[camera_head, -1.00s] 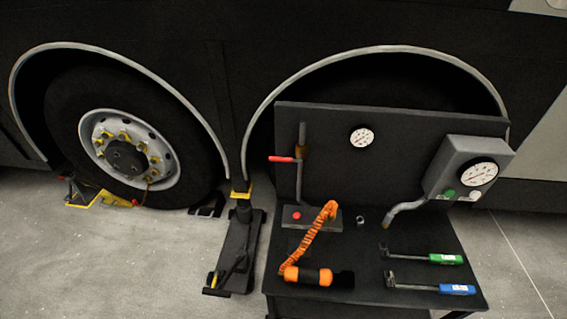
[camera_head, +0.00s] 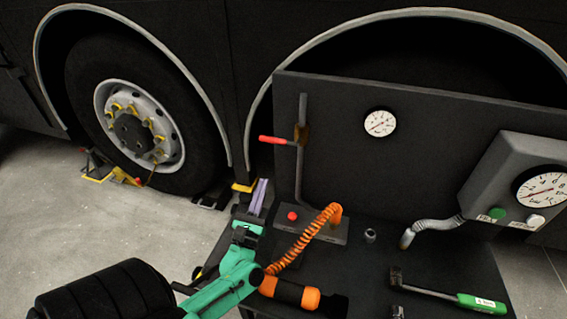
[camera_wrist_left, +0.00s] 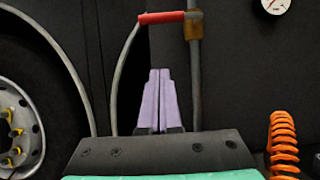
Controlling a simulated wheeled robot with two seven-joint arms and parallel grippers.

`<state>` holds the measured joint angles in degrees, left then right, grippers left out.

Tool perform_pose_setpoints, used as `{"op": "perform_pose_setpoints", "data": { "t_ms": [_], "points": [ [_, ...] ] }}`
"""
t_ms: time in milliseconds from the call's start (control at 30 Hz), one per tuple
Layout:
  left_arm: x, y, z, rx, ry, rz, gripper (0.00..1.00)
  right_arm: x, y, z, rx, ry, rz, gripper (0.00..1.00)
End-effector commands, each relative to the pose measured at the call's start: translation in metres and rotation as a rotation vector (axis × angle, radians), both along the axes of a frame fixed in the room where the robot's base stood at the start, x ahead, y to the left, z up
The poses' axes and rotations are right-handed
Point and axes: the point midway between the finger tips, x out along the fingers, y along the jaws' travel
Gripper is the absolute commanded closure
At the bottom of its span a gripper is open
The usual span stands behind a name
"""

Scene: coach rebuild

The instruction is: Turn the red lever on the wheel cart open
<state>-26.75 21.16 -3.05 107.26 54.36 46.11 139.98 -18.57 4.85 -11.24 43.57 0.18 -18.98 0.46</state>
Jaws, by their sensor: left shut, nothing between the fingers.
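The red lever (camera_head: 277,140) sticks out to the left from a brass valve (camera_head: 302,134) on a vertical pipe (camera_head: 299,175) at the left of the cart's dark back panel (camera_head: 420,125). It lies about level, across the pipe. My left gripper (camera_head: 258,196) is below the lever and a little to its left, apart from it, with its pale purple fingers shut and empty. In the left wrist view the fingers (camera_wrist_left: 158,98) point up, and the red lever (camera_wrist_left: 161,17) lies above their tips. My right gripper is not in view.
An orange coiled hose (camera_head: 305,238) and a red button (camera_head: 292,216) are beside my left arm on the cart. A gauge box (camera_head: 515,185), a grey spout (camera_head: 430,228) and a green-handled tool (camera_head: 480,303) are at right. The bus wheel (camera_head: 138,130) is at left.

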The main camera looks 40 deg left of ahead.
Motion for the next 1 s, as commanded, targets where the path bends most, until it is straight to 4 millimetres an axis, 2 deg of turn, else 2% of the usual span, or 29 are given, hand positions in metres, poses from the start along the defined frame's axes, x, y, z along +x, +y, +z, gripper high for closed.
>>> {"op": "perform_pose_setpoints", "data": {
  "t_ms": [100,367,433,600,1000],
  "points": [
    [0.022,0.008,0.015,0.002,-0.005,0.001,1.0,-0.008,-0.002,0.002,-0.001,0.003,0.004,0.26],
    [0.071,0.025,0.038,0.004,-0.001,0.001,1.0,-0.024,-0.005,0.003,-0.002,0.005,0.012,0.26],
    [0.068,0.024,0.056,0.001,0.001,0.0,1.0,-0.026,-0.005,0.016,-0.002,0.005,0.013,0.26],
    [0.064,0.022,0.074,0.003,0.003,-0.001,1.0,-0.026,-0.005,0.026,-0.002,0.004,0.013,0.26],
    [0.063,0.022,0.074,0.006,0.004,0.0,1.0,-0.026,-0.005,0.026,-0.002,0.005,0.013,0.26]
  ]
}}
